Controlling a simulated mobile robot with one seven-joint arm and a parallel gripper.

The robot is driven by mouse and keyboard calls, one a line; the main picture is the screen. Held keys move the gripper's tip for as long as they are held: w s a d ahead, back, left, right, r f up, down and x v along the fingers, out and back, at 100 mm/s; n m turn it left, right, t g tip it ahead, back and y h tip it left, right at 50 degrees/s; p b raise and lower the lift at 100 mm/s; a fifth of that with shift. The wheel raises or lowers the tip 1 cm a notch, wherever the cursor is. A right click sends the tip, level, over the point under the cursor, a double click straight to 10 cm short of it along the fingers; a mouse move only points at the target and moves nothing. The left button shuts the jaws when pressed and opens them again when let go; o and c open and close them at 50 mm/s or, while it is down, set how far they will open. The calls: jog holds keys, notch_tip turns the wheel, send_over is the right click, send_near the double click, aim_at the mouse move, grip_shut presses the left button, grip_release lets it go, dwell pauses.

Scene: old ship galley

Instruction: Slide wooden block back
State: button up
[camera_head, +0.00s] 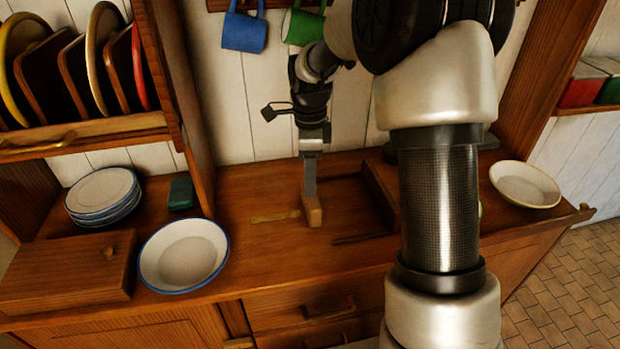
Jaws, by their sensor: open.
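A small upright wooden block (313,211) stands on the brown wooden counter (262,274), near the middle of the view. My gripper (310,188) points down right at the block, with its fingers at the block's top. The fingers overlap in this view, so the gap between them is hidden. The gripper is open, and I cannot tell whether it touches the block. A flat yellowish strip (275,216) lies on the counter just left of the block.
A blue-rimmed bowl (184,255), stacked plates (103,192) and a wooden box (67,273) are on the left. A cream bowl (525,184) sits at the right. A raised wooden edge (380,189) stands right of the block. My arm hides part of the counter.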

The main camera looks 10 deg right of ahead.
jog(key=shift+f, duration=0.35)
grip_shut()
jog(key=a, duration=1.4)
jog(key=shift+a+p, duration=0.2)
jog(key=shift+p, duration=0.1)
jog(key=shift+r, duration=0.1)
grip_release()
jog(key=shift+a, duration=0.1)
